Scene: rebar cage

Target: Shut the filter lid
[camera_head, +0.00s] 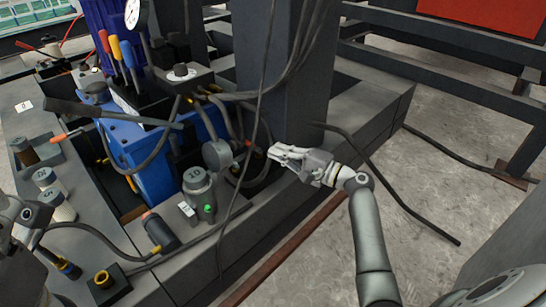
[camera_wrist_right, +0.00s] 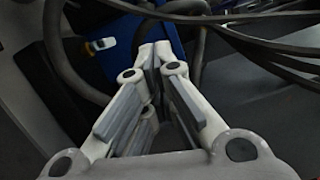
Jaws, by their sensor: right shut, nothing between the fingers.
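A grey cylindrical filter housing (camera_head: 200,192) with a green button on its side stands on the grey bench, left of centre in the head view. A round dark grey disc that looks like its lid (camera_head: 217,155) stands tilted up behind and to the right of it, apart from the top. My right gripper (camera_head: 272,153) is to the right of the lid, pointing left, with a gap between them. Its fingers are shut and empty, and they meet in the right wrist view (camera_wrist_right: 156,54). Part of my left gripper (camera_head: 28,216) shows at the left edge; its fingertips are unclear.
A blue machine (camera_head: 150,165) with hoses and levers stands behind the filter. A thick dark column (camera_head: 285,75) rises behind my right gripper. Cables hang in front of and around the filter. A black cylinder (camera_head: 160,232) lies at front left. The floor at right is mostly open.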

